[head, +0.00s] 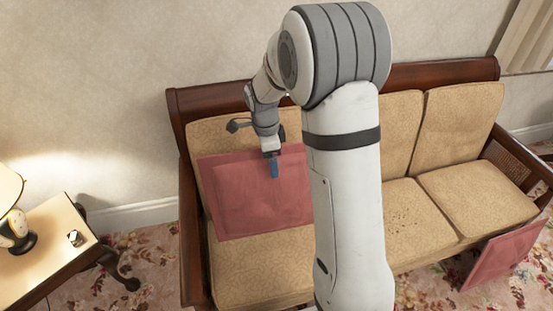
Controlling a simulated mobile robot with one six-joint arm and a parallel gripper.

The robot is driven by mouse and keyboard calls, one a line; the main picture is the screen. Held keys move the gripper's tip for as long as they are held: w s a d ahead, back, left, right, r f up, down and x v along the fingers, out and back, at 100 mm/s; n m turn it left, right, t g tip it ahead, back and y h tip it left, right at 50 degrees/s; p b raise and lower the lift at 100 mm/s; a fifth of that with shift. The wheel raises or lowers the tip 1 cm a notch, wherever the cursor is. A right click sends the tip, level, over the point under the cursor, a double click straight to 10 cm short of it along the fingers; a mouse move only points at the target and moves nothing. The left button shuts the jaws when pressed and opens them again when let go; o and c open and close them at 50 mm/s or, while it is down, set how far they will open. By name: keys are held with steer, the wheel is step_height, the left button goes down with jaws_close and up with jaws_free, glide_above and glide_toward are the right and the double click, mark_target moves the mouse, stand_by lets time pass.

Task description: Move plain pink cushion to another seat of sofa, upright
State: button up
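A pink cushion (235,200) stands on the left seat of the wooden-framed sofa (190,230), leaning back toward the backrest. My gripper (273,168) points down at its upper edge, right of centre. One blue-grey finger shows in front of the cushion's face; the other finger is hidden, so I cannot tell whether it grips the cushion. My arm hides the cushion's right side and part of the sofa's middle. A second pink cushion (502,255) is tilted at the sofa's front right, low near the floor, partly cut off by the frame.
The tan right seat (478,196) is bare. The visible part of the middle seat (415,225) has small dark specks but no cushion. A side table (50,245) with a lamp (12,215) and a small object (75,238) stands left of the sofa. The wall is close behind.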

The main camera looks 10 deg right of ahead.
steer(key=w+f+g+p, duration=0.1)
steer(key=w+f+p, duration=0.1)
steer(key=w+f, duration=0.4)
steer(key=w, duration=0.3)
steer(key=shift+f+g, duration=0.4)
stand_by(0.4)
steer(key=shift+w, duration=0.15)
steer(key=shift+w+f+p, duration=0.15)
steer(key=shift+w+p, duration=0.05)
steer(key=shift+w, duration=0.75)
steer(key=shift+w+f+p, duration=0.15)
steer(key=shift+w, duration=1)
steer(key=shift+c, duration=0.9)
steer(key=shift+w+f, duration=0.1)
steer(key=shift+w, duration=0.15)
